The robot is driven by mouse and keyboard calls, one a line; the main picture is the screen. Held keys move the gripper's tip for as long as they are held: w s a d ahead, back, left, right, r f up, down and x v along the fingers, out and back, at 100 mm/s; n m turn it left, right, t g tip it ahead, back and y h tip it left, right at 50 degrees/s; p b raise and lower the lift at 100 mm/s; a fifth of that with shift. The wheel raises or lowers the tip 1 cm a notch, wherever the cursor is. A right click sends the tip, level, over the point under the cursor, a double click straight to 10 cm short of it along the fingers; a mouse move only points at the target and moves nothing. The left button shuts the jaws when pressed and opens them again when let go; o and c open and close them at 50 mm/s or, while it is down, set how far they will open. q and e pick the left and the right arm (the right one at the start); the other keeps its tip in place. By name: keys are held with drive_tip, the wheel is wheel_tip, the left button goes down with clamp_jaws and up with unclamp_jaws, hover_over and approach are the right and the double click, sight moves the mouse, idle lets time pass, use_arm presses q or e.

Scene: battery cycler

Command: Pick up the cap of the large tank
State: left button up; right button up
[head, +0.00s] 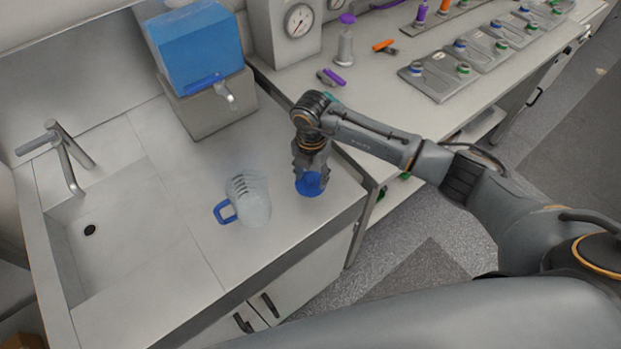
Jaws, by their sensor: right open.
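The large tank (198,48) is a translucent blue box on a grey base with a tap, at the back of the counter. My left gripper is not in view.
A clear measuring jug (254,203) with a blue handle stands left of the right gripper. A sink (120,230) with a faucet (66,157) is at the left. A gauge unit (285,30), a purple-capped bottle (345,45) and battery plates (440,75) stand on the back bench.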

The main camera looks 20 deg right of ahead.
drive_tip(key=c, duration=1)
drive_tip(key=shift+o, duration=0.2)
drive_tip(key=shift+r, duration=0.15)
